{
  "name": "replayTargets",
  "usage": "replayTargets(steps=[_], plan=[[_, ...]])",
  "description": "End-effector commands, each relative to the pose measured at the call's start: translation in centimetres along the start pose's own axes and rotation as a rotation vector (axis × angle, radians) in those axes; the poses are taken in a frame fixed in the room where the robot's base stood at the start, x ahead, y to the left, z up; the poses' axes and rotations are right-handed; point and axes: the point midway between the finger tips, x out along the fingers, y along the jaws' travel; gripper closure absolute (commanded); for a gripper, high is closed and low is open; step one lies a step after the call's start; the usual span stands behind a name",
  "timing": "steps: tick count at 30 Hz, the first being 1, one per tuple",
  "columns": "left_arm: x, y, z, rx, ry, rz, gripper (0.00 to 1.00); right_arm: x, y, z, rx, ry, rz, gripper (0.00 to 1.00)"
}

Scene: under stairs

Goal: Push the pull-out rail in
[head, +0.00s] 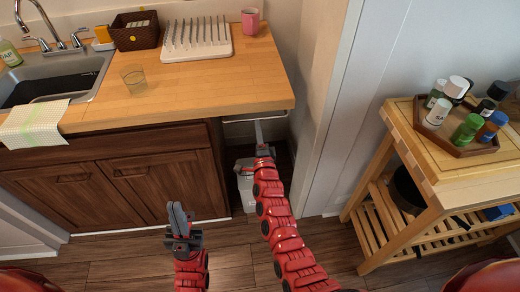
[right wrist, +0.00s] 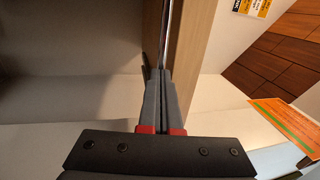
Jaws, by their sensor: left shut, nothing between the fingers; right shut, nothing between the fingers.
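The pull-out rail (head: 275,115) is a thin pale metal bar under the right end of the wooden counter. In the right wrist view a narrow shiny metal strip (right wrist: 166,32), which looks like the rail, runs along a wooden edge just beyond the fingertips. My right gripper (head: 258,126) is shut and empty, its tips close to the rail under the counter edge; whether they touch it I cannot tell. The shut fingers also show in the right wrist view (right wrist: 161,80). My left gripper (head: 177,212) is shut and empty, in front of the dark cabinet doors and away from the rail.
The counter (head: 260,85) overhangs the gap holding a pale container (head: 245,185). A white wall edge (head: 325,110) bounds the gap on the right. A wooden cart (head: 430,175) with a tray of bottles stands further right. Floor in front of the cabinet is clear.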

Motion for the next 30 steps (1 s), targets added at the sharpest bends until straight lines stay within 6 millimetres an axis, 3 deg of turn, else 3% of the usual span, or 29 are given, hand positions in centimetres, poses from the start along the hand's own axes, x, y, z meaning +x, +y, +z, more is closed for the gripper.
replayTargets(steps=[1,12,19,30], plan=[[-2.1,0.1,0.4,0.000,0.000,0.000,1.00,1.0,1.0,-0.1,0.000,0.003,-0.007,1.00],[-7.5,0.4,1.3,0.000,0.000,0.000,1.00,7.9,1.9,-0.1,-0.001,0.001,-0.004,1.00],[-8.7,0.4,1.5,0.000,0.000,0.000,1.00,9.8,1.9,0.0,0.000,0.000,-0.002,1.00],[-8.7,0.4,1.5,0.000,0.000,0.000,1.00,10.2,1.5,-0.1,-0.001,0.001,-0.006,1.00]])
